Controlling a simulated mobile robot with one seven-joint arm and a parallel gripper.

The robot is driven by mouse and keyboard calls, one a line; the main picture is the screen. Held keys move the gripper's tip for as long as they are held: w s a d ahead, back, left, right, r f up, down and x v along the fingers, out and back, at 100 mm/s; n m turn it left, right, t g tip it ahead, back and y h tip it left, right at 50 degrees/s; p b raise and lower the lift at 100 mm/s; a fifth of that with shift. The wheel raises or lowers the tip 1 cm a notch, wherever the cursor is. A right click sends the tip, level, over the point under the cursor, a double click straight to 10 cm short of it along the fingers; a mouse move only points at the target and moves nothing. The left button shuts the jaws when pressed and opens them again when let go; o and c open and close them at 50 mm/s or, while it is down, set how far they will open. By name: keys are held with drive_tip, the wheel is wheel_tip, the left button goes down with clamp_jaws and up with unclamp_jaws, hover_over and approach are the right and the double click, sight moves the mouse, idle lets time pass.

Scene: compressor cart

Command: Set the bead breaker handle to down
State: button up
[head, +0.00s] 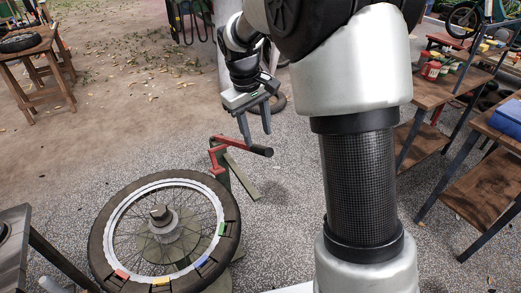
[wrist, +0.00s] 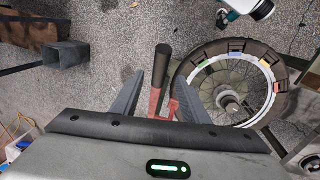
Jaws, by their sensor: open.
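The bead breaker handle (head: 240,146) is a red lever with a black grip at its end. In the head view it points right, roughly level, from a red and grey post beside the wheel. My gripper (head: 256,136) is open and empty, with its fingers pointing down just above the black grip. In the wrist view the black grip of the handle (wrist: 162,66) shows between the two fingers of my gripper (wrist: 159,78), with gaps on both sides. The red part of the lever is partly hidden by the gripper body.
A spoked wheel with a black tyre (head: 102,240) and coloured marks lies on the stand left of the handle. Wooden shelves (head: 430,137) with jars and a blue box (head: 509,116) stand at right. A wooden table (head: 30,58) is far left. Open ground lies behind the wheel.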

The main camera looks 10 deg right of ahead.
sight(260, 146)
drive_tip(key=f, duration=0.5)
drive_tip(key=d+f, duration=0.1)
drive_tip(key=f, duration=0.1)
drive_tip(key=shift+w+d+f, duration=0.1)
drive_tip(key=shift+w+f, duration=0.15)
drive_tip(key=shift+f, duration=0.05)
clamp_jaws()
